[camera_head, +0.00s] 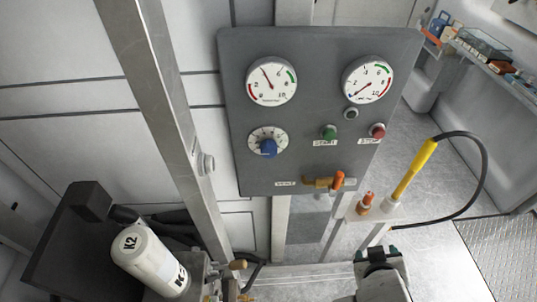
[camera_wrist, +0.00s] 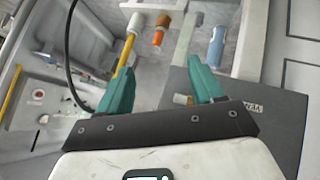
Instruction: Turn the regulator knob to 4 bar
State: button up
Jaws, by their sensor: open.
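The regulator knob (camera_head: 268,147) is blue and sits on a white scale dial at the left of a grey panel (camera_head: 325,100). I cannot read its setting. Above it is a round gauge (camera_head: 270,80) with red and green arcs; its needle points up and to the left. A second gauge (camera_head: 368,79) is at the panel's upper right, its needle pointing to the lower left. My gripper (camera_head: 380,252) is below the panel, apart from the knob. In the wrist view my gripper (camera_wrist: 158,88) has two teal fingers spread wide with nothing between them. The knob is not visible there.
The panel carries a green button (camera_head: 329,132), a red button (camera_head: 377,131) and an orange vent handle (camera_head: 337,180). A yellow tool (camera_head: 414,168) with a black hose stands at right. A metal post (camera_head: 165,110) and a white K2 cylinder (camera_head: 150,260) are at left.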

jog(key=w+a+r+n+t, duration=0.2)
jog(key=w+a+r+t, duration=0.25)
jog(key=w+a, duration=0.25)
jog(key=n+t+y+b, duration=0.2)
jog(key=n+t+y, duration=0.3)
jog(key=n+t, duration=0.1)
send_near(268, 153)
jog(key=w+p, duration=0.1)
jog(key=w, duration=0.9)
jog(key=shift+w+p, duration=0.15)
jog(key=shift+p, duration=0.15)
jog(key=shift+a, duration=0.1)
jog(key=c, duration=1.1)
